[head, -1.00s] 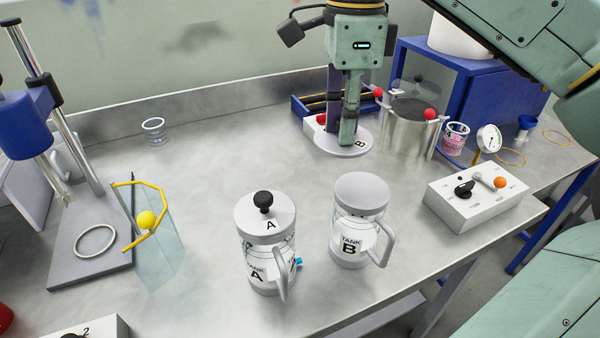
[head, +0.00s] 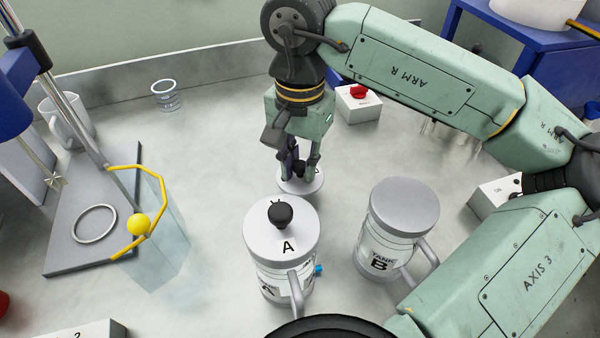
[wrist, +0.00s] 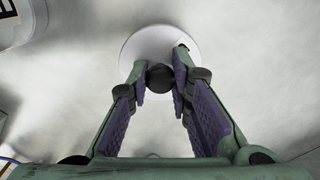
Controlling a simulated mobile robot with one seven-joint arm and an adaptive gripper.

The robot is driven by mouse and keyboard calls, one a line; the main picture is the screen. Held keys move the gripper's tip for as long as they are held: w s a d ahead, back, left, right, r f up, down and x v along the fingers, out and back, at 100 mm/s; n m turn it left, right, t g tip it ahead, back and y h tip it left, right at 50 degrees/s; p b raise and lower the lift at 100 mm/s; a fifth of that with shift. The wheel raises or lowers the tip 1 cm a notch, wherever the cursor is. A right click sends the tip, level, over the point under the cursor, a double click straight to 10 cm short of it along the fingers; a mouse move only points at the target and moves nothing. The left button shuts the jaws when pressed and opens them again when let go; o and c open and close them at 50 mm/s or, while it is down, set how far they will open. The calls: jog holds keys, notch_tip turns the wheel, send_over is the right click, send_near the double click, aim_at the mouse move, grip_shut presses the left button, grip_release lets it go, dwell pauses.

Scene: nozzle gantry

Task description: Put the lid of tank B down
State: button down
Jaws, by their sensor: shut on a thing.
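The lid of tank B (head: 312,186) is a pale round disc with a dark ball knob. My gripper (head: 299,168) is shut on this knob, behind tank A in the head view. In the wrist view, the knob (wrist: 160,77) sits between the fingertips, with the white lid disc (wrist: 140,48) beyond it. The lid is low over the bench; I cannot tell whether it touches. Tank B (head: 380,262) stands upright to the right, with a handle and a flat grey top without a knob.
Tank A (head: 262,238), with its knobbed lid, stands just in front of the held lid. A red-button box (head: 358,106) is behind right, a small glass (head: 165,96) behind left. Bench is bare left of my gripper.

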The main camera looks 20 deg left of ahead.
aim_at(300, 175)
notch_tip(300, 175, down, 3)
jog(key=shift+f+p, duration=0.15)
jog(key=shift+p, duration=0.2)
jog(key=shift+f+b, duration=0.35)
jog(key=shift+b, duration=0.05)
jog(key=c, duration=1.5)
grip_release()
jog(key=shift+r, duration=0.1)
jog(key=shift+o, duration=0.2)
notch_tip(300, 175, up, 12)
jog(key=shift+r+b, duration=0.15)
jog(key=shift+b, duration=0.2)
